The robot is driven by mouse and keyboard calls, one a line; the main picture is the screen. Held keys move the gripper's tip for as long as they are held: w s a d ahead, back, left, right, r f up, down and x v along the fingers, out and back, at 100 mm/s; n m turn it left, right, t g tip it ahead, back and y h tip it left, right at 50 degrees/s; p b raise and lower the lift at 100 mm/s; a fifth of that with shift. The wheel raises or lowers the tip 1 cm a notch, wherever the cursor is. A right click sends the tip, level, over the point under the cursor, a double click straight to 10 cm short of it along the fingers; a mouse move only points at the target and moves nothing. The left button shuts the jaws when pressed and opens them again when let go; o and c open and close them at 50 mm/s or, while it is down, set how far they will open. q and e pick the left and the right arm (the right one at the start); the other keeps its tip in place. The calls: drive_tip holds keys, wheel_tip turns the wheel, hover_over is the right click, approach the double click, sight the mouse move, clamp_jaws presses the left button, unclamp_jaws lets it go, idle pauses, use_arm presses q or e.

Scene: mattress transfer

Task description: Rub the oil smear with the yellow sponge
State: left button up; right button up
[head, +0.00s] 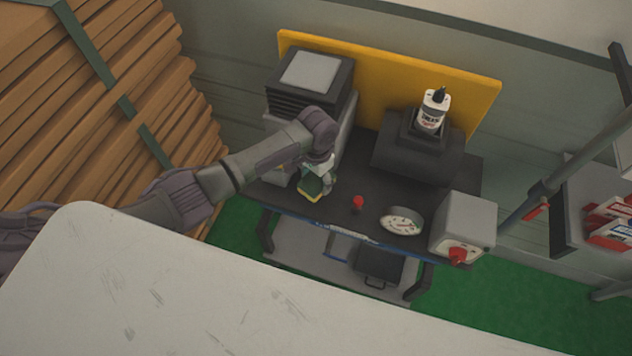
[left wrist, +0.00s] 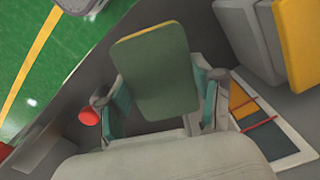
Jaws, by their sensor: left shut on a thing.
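The yellow sponge (head: 309,188) is in my left gripper (head: 318,182), just above the left part of the dark workbench top (head: 345,178). In the left wrist view the sponge (left wrist: 155,75) shows a broad green face with a thin yellow edge, between the two fingers of the left gripper (left wrist: 160,103). Whether the sponge touches the bench is hard to tell. I cannot make out the oil smear in either view; the arm and sponge cover part of the bench. My right gripper is not in view.
On the bench stand a grey-black box (head: 310,80), a white bottle (head: 432,110) on a black stand, a red knob (head: 358,203), a round dial (head: 402,220) and a grey switch box (head: 464,225). A yellow board (head: 380,75) is behind. A pale mattress (head: 150,290) fills the foreground.

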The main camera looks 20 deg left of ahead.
use_arm(q)
drive_tip(key=shift+r, duration=0.25)
drive_tip(key=shift+r, duration=1.5)
